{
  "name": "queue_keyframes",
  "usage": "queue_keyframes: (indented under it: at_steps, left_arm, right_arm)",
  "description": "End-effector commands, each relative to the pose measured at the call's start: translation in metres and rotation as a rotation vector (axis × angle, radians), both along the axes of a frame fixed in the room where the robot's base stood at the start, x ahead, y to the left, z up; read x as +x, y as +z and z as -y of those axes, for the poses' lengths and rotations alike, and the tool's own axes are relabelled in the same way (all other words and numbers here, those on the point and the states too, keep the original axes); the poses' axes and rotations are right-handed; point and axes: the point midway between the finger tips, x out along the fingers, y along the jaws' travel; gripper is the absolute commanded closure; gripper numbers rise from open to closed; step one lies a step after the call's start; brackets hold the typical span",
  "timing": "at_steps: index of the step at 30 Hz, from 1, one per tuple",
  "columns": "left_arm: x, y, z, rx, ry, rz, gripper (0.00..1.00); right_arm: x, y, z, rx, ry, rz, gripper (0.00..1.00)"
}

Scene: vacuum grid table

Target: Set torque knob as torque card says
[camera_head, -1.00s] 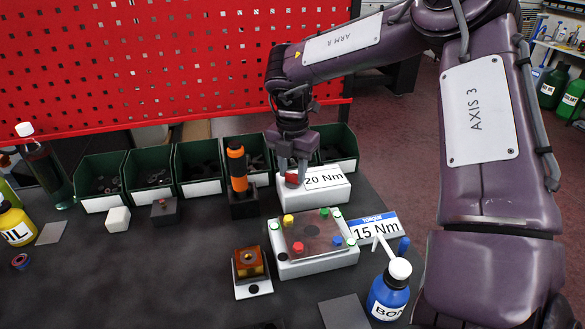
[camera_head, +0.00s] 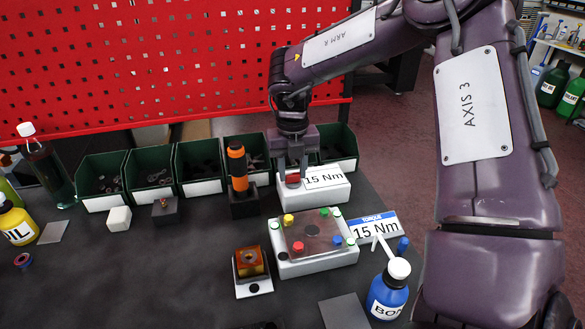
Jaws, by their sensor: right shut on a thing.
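A white torque box (camera_head: 325,197) stands at the back of the table and its face reads 15 Nm. Its red knob (camera_head: 293,179) is at the left end of the box. My right gripper (camera_head: 292,172) reaches down from above and is shut on the red knob, partly hiding it. The torque card (camera_head: 376,228) has a blue TORQUE strip and also reads 15 Nm. It lies right of the white fixture with coloured knobs. My left gripper is not in view.
The white fixture (camera_head: 318,262) stands in front of the torque box. A black-and-orange tool (camera_head: 238,168) stands upright to the left. Green bins (camera_head: 150,178) line the back. A blue bottle (camera_head: 388,292) stands front right. The table's front left is clear.

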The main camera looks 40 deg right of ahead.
Motion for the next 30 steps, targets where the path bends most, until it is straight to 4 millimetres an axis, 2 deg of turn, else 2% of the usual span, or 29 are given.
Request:
queue_keyframes:
  at_steps: [17,18,22,30]
  left_arm:
    - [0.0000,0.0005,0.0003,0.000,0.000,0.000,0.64]
    - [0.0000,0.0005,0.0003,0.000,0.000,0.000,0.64]
    - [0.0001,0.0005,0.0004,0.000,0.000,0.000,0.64]
    - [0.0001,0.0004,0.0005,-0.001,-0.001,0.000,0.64]
  right_arm:
    - [0.0015,0.0016,0.0006,-0.003,0.030,0.005,0.88]
    - [0.0015,0.0016,0.0006,-0.003,0.030,0.005,0.62]
    - [0.0010,0.0012,0.0004,-0.002,0.030,0.003,0.45]
    - [0.0005,0.0009,0.0002,-0.001,0.030,0.002,0.44]
